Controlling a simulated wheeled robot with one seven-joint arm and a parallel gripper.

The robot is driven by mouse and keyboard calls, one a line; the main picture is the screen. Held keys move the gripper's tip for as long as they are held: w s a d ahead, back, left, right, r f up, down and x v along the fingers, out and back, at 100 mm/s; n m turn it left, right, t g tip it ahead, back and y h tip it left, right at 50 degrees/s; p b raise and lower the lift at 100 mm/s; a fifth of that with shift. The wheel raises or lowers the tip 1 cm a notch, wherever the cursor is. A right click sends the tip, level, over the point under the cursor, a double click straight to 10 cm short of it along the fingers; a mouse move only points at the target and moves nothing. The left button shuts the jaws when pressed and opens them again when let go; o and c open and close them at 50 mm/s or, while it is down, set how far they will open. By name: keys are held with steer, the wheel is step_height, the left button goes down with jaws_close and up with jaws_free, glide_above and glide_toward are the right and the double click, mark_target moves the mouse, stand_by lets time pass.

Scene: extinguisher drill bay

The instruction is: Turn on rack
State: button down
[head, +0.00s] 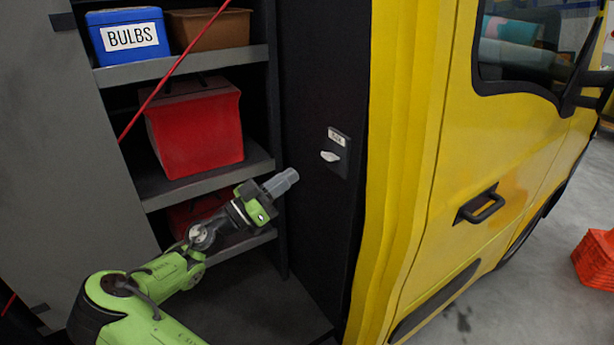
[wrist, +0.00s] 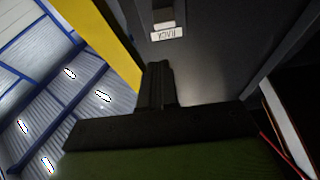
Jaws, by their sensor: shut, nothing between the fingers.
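The rack switch is a pale knob (head: 330,156) on a small dark plate, fixed to the dark side wall of the compartment. A white label (head: 337,138) sits above it, too small to read well here.
Shelves on the left hold a blue BULBS bin (head: 130,38), a brown bin (head: 208,30) and a red bin (head: 197,128). A thin red bar (head: 172,72) crosses in front of them. The yellow vehicle body (head: 415,160) with a door handle (head: 482,205) stands right of the switch wall.

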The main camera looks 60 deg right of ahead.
steer(key=v, duration=0.3)
steer(key=shift+a+r, duration=0.2)
steer(key=shift+r, duration=0.1)
steer(key=shift+w+a, duration=0.1)
steer(key=shift+a, duration=0.05)
